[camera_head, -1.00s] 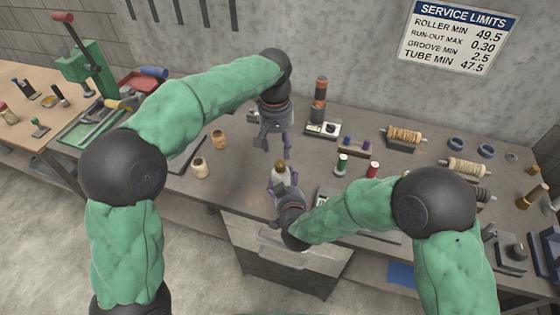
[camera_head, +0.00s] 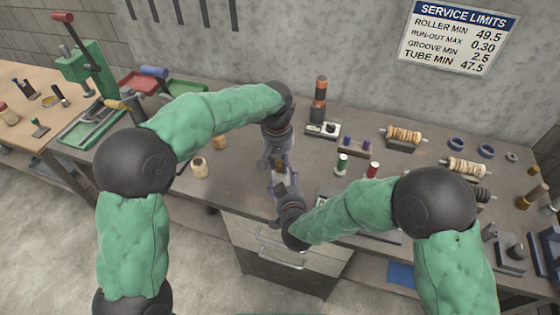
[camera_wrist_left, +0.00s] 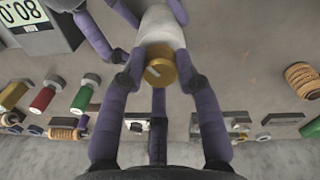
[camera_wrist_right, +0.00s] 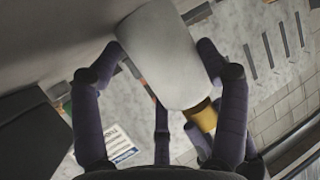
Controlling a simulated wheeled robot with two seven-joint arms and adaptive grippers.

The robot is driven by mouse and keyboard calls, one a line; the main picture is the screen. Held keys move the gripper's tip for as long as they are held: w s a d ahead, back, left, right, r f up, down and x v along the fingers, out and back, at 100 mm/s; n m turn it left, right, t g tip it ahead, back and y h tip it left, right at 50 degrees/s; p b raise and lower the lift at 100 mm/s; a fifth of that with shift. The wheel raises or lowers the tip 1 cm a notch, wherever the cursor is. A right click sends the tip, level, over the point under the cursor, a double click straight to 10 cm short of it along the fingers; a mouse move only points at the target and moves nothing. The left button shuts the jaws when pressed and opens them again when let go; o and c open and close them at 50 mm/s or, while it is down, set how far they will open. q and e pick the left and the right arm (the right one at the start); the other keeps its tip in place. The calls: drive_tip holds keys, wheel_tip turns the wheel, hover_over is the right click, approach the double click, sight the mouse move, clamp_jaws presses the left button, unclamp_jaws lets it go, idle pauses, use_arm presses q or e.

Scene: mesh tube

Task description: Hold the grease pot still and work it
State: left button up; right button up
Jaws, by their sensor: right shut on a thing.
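The grease pot is a white, rounded body with a brass-coloured cap; in the right wrist view the body (camera_wrist_right: 165,52) and cap (camera_wrist_right: 203,116) show clearly. My right gripper (camera_head: 281,186) is shut on the body and holds it above the bench. My left gripper (camera_head: 279,161) is at the cap end, its fingers spread on both sides of the cap (camera_wrist_left: 160,66). In the left wrist view the fingers stand beside the cap with slight gaps, so they look open. In the head view the grippers mostly hide the pot.
Drawers (camera_head: 275,255) are below.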

use_arm(q)
clamp_jaws()
use_arm(e)
drive_tip(key=shift+f, duration=0.1)
use_arm(q)
drive_tip(key=shift+m, duration=0.3)
drive_tip(key=m, duration=0.3)
use_arm(e)
drive_tip(key=shift+s, duration=0.1)
use_arm(q)
drive_tip(key=shift+m, duration=2)
drive_tip(key=shift+w, duration=0.1)
drive_tip(key=o, duration=0.8)
unclamp_jaws()
drive_tip(key=shift+d, duration=0.1)
